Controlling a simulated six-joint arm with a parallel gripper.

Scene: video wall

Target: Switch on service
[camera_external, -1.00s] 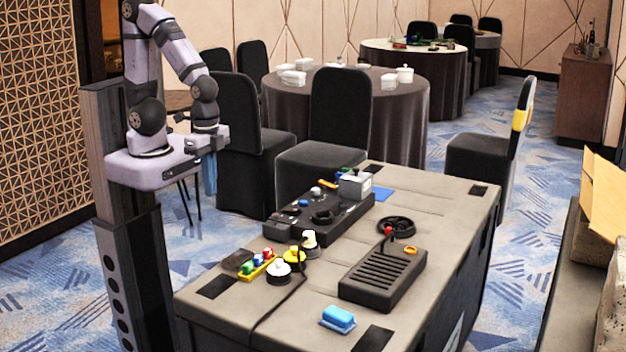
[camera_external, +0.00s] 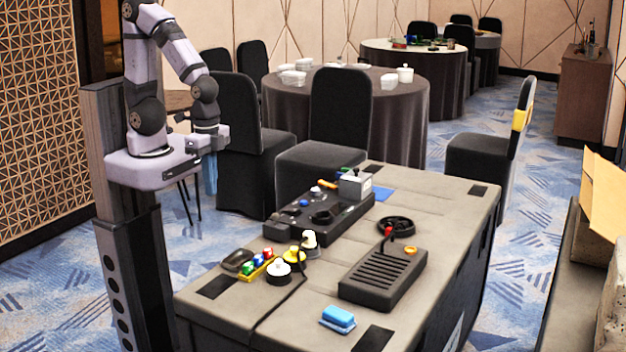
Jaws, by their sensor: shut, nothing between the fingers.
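No label reading "service" is legible, so I cannot tell which control is meant. A black control box (camera_external: 325,216) with a knob, small coloured parts and a grey block sits at the back of the grey case top. A black slotted box (camera_external: 385,277) with a red-tipped lever (camera_external: 388,232) stands at the right. A yellow strip (camera_external: 257,268) with red, green and blue buttons lies at the left front, beside white and yellow round buttons (camera_external: 279,271). My gripper (camera_external: 210,184) is shut and empty, pointing down left of the case, well apart from the controls.
The grey case top (camera_external: 440,205) has bare room around the boxes. A blue block (camera_external: 338,318) lies at its front, a black wheel (camera_external: 395,226) behind the slotted box, and a dark rounded object (camera_external: 238,261) at the left. Chairs and round tables stand behind.

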